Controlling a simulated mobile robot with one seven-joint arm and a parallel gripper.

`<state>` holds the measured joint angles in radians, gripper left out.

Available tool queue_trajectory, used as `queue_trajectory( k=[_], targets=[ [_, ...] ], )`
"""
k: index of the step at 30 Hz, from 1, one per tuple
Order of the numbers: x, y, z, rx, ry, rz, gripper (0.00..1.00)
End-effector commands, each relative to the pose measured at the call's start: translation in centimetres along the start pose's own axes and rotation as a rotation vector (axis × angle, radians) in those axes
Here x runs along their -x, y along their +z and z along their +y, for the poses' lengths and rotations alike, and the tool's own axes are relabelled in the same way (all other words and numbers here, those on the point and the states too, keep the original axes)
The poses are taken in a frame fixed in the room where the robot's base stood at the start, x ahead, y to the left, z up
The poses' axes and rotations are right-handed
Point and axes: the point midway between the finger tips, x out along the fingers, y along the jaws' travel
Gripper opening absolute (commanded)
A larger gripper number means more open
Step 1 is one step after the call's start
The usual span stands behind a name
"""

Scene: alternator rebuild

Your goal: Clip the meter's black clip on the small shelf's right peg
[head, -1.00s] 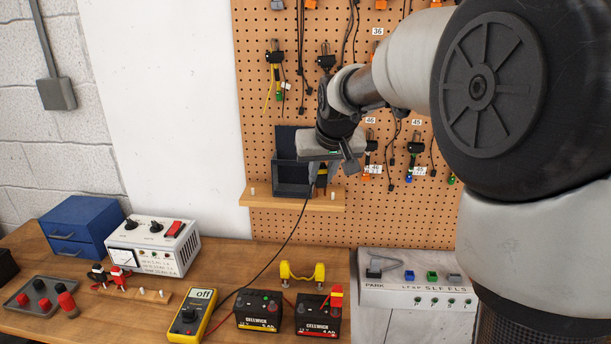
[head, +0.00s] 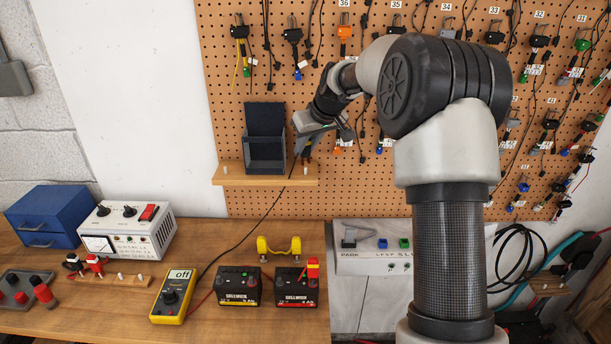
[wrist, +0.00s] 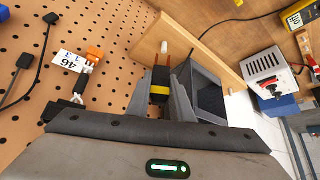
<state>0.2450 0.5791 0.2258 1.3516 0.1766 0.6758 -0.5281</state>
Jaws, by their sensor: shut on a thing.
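The small shelf (head: 270,181) is a wooden board on the pegboard, with a short pale peg near each end. My gripper (head: 306,153) is above its right end, pointing down. In the wrist view my gripper (wrist: 162,88) is shut on the black clip (wrist: 160,76), which has a yellow band. The clip's front end lies by the pale right peg (wrist: 164,47); I cannot tell whether its jaws are around it. A thin black lead hangs from the clip to the yellow meter (head: 173,295) on the bench, whose display reads "off".
A dark open bin (head: 265,153) stands on the shelf, just left of my gripper. Hanging leads and tagged clips (head: 344,38) crowd the pegboard to the right. Two batteries (head: 239,287), a power supply (head: 127,229) and a blue drawer box (head: 50,216) are on the bench below.

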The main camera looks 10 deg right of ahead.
Motion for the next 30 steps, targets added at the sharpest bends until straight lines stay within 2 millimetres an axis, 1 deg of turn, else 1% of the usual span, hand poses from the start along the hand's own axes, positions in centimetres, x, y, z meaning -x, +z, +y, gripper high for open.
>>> queue_trajectory(
  k=[11, 24, 30],
  targets=[
    [-0.1, 0.1, 0.0, 0.000, 0.000, 0.000, 0.09],
    [-1.8, 1.2, 0.0, 0.000, 0.000, 0.000, 0.09],
    [-2.0, 1.4, 0.0, 0.000, 0.000, 0.000, 0.09]
  ],
)
